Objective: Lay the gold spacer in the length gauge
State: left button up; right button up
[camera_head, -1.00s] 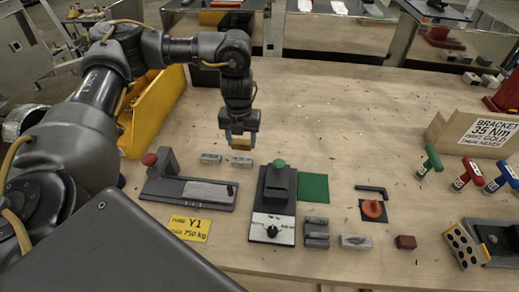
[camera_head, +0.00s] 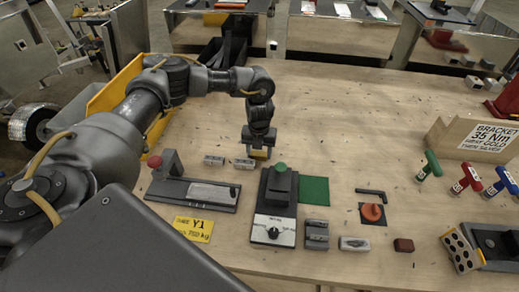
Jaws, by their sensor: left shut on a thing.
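My left gripper (camera_head: 259,152) is shut on the gold spacer (camera_head: 259,154), which shows as a small gold block between the fingertips. It is above the table, just behind a dark device with a green knob (camera_head: 281,167) and a dial plate (camera_head: 273,230). A long dark fixture (camera_head: 165,188) with a red-knobbed post (camera_head: 154,162) and a pale plate lies to the left. Its shape suggests the length gauge, but I cannot read a label saying so. My right gripper is not in view.
Two silver blocks (camera_head: 214,160) lie left of the gripper. A green mat (camera_head: 314,190) lies right of the green-knobbed device. A yellow bin (camera_head: 125,90) stands behind my left arm. Coloured-handled tools (camera_head: 466,179) stand at right. The back middle of the table is clear.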

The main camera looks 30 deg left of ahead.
pick_arm(q)
jog(key=shift+f, duration=0.1)
jog(key=shift+f, duration=0.15)
jog(key=o, duration=0.9)
jog(key=shift+o, duration=0.2)
